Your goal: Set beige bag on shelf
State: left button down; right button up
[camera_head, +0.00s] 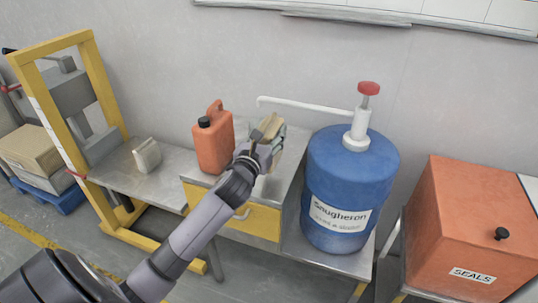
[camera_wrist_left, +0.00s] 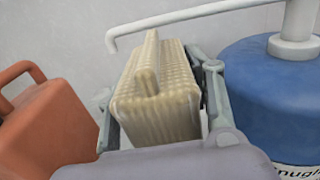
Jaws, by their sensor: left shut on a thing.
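The beige bag (camera_head: 269,125) is between the fingers of my left gripper (camera_head: 262,148), which is shut on it. In the left wrist view the bag (camera_wrist_left: 158,95) looks like a ribbed block with a raised strip along its top, with a finger on each side. It is over the grey top of the yellow-fronted cabinet (camera_head: 250,218); I cannot tell whether it touches that top. I cannot tell which surface is the shelf. My right gripper is not in view.
An orange jerrycan (camera_head: 213,143) stands just left of the bag. A blue drum (camera_head: 348,175) with a white pump spout (camera_head: 310,104) is close on the right. A pale block (camera_head: 147,154) lies on the lower bench at left. An orange SEALS box (camera_head: 460,230) is far right.

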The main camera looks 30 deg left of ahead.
pick_arm(q)
notch_tip(320, 180, down, 6)
jog(key=shift+r+b, duration=0.15)
jog(key=shift+b, duration=0.35)
jog(key=shift+f, duration=0.25)
jog(key=c, duration=0.8)
grip_release()
jog(key=shift+o, duration=0.2)
